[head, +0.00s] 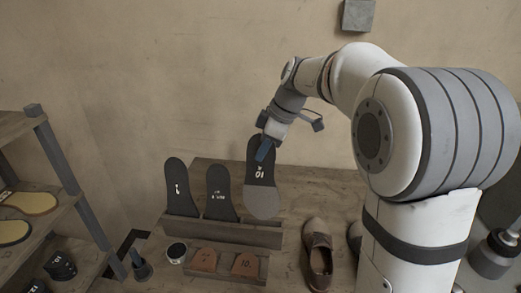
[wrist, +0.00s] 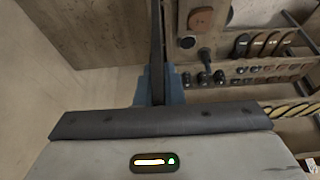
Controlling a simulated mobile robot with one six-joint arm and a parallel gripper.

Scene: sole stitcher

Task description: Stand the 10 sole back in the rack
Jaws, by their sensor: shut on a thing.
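The 10 sole (head: 262,204) is dark with a grey lower end and a white 10 mark. My gripper (head: 263,149) is shut on its upper part and holds it roughly upright. Its rounded lower end shows whole at the right part of the wooden rack (head: 225,234), about level with the front board's top edge. I cannot tell whether it touches. In the wrist view the sole (wrist: 157,35) is a thin dark strip seen edge-on between the blue fingertips (wrist: 158,86). Two dark soles, one at the left (head: 180,188) and one in the middle (head: 220,193), stand in the rack.
A low holder with brown numbered pieces (head: 204,261) stands before the rack. A brown shoe (head: 318,255) is right of it, and a small round tin (head: 176,252) left. Shelves (head: 40,240) with yellowish soles stand at far left. A grey box (head: 358,16) is on the wall.

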